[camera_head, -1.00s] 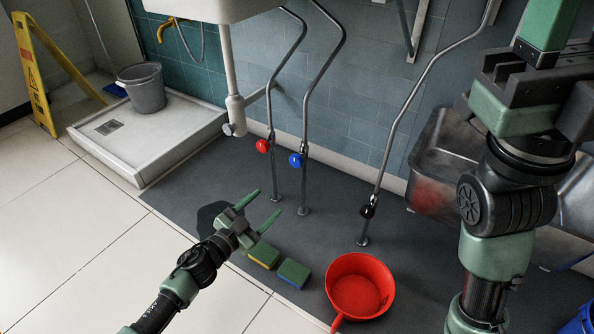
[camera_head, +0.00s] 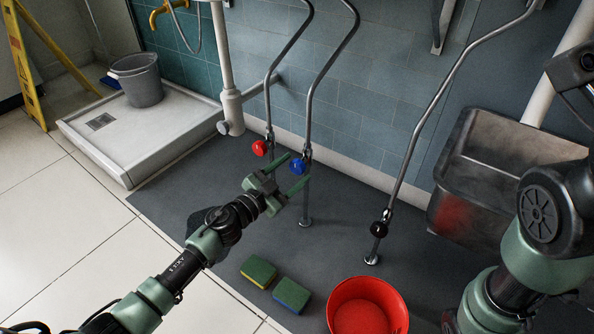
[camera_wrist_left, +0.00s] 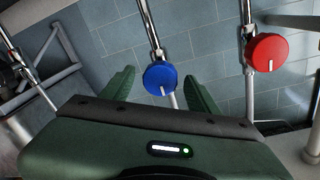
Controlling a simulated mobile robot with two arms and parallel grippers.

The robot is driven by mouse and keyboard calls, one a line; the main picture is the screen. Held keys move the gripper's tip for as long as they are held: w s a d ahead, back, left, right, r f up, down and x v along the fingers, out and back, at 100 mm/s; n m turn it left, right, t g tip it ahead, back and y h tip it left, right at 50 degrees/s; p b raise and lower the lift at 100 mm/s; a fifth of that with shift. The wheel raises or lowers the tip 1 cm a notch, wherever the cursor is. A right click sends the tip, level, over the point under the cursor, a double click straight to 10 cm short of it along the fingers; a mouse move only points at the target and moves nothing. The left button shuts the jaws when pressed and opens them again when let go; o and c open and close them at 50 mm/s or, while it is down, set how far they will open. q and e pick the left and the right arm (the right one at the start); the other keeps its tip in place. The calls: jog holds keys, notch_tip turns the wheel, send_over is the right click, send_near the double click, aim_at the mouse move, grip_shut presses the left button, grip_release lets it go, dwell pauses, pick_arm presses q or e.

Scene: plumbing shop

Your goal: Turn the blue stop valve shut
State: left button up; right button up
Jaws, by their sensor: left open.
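The blue stop valve (camera_head: 297,167) is a round blue knob with a white mark, on a thin grey pipe by the tiled wall. My left gripper (camera_head: 294,171) is open, and its green fingers point toward the blue knob. In the left wrist view the blue knob (camera_wrist_left: 160,78) shows between the two fingers (camera_wrist_left: 160,90), beyond the palm, with its white mark pointing down. I see no contact between the fingers and the knob. My right arm stands at the right edge of the head view, but its gripper is out of the picture.
A red valve knob (camera_head: 260,148) is close on the left, also in the left wrist view (camera_wrist_left: 267,52). A black knob (camera_head: 379,229) is on the pipe to the right. Sponges (camera_head: 258,271) and a red pan (camera_head: 366,306) lie on the dark floor mat. A metal basin (camera_head: 505,170) stands right.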

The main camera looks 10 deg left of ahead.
pick_arm(q)
jog(key=shift+x, duration=0.9)
grip_shut()
